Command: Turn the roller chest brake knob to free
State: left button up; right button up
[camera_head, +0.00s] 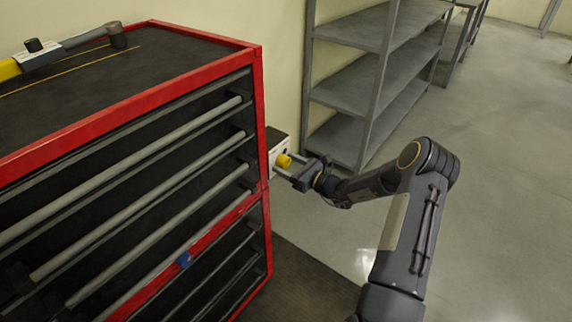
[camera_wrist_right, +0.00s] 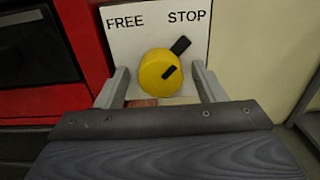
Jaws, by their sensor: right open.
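The brake knob (camera_wrist_right: 160,74) is a yellow disc with a black pointer on a white plate (camera_wrist_right: 119,44) marked FREE at left and STOP at right. Its pointer slants up and right toward STOP. In the head view the yellow knob (camera_head: 284,160) stands out from the right side of the red and black roller chest (camera_head: 262,110). My right gripper (camera_wrist_right: 162,84) is open, with one finger on each side of the knob; whether they touch it I cannot tell. It also shows in the head view (camera_head: 285,167). My left gripper is not in view.
A grey shelf unit (camera_head: 350,92) stands behind and right of the chest. The floor (camera_head: 500,200) at right is clear.

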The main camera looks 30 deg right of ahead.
jog(key=c, duration=1)
jog(key=shift+f+n+b, duration=0.15)
jog(key=shift+n+b, duration=0.25)
jog(key=shift+b, duration=0.2)
jog(key=n+b, duration=0.2)
jog(key=b, duration=0.1)
jog(key=n+b, duration=0.3)
jog(key=b, duration=0.1)
jog(key=n+b, duration=0.2)
jog(key=b, duration=0.2)
jog(key=shift+f+n, duration=0.3)
jog(key=n+b, duration=0.3)
jog(key=b, duration=0.2)
jog(key=n+b, duration=0.3)
jog(key=b, duration=0.3)
jog(key=n+b, duration=0.2)
jog(key=b, duration=0.3)
jog(key=shift+r+n+b, duration=0.35)
jog(key=shift+n+b, duration=0.05)
jog(key=shift+d+r+n+b, duration=0.1)
jog(key=shift+r+n+b, duration=0.3)
jog(key=shift+b, duration=0.45)
jog(key=shift+f, duration=0.1)
